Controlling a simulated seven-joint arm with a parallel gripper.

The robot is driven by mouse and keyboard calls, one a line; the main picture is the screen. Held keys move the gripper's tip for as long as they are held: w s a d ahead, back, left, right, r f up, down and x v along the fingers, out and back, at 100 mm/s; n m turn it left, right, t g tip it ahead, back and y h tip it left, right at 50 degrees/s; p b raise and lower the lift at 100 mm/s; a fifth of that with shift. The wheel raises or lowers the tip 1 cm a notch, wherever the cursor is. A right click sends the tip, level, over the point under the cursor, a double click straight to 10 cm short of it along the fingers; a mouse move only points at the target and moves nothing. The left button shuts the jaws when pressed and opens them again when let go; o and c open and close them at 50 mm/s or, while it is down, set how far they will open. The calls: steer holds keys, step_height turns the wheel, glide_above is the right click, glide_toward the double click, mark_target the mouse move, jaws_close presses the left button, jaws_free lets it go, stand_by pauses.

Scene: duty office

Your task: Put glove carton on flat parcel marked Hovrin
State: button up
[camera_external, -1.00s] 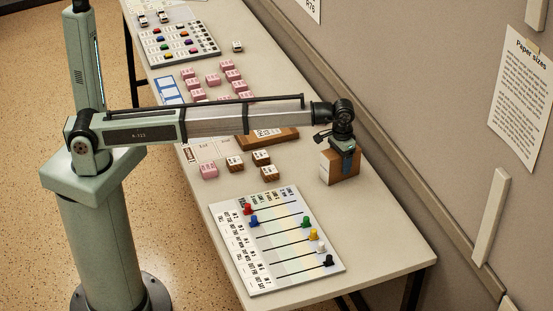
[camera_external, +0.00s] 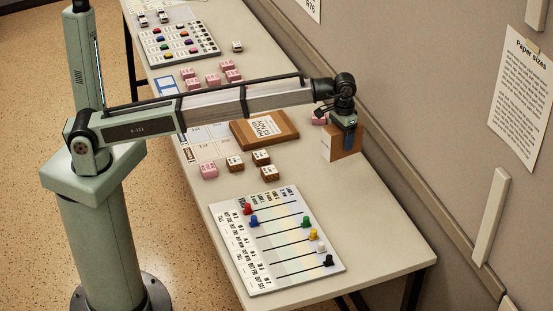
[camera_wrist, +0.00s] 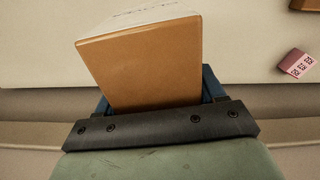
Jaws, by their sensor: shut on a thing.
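The glove carton, a brown box with a white side (camera_external: 329,143), is held in my gripper (camera_external: 349,136) near the wall-side edge of the table. It appears to be raised off the tabletop. In the wrist view its brown face (camera_wrist: 145,62) fills the space between the blue finger pads. The flat parcel (camera_external: 281,128), brown with a white printed label that seems to read Hovrin, lies on the table to the left of the carton and apart from it. Nothing rests on the parcel. A corner of a brown thing, probably this parcel, shows in the wrist view (camera_wrist: 307,4).
A pink block (camera_external: 318,119) stands beside the carton. Several small brown and pink blocks (camera_external: 261,157) stand in front of the parcel. A white board with coloured pegs (camera_external: 275,240) lies at the near end. More pink blocks and another board (camera_external: 180,42) are farther back.

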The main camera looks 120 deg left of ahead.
steer(key=s+a+r+n, duration=0.2)
steer(key=s+a, duration=0.5)
steer(key=a, duration=0.3)
steer(key=r+m, duration=0.1)
glide_above(264, 126)
steer(key=shift+m, duration=1.4)
steer(key=shift+d+f, duration=0.15)
steer(key=shift+f, duration=4.65)
steer(key=shift+f, duration=0.15)
steer(key=o, duration=1.2)
steer(key=shift+o, duration=0.2)
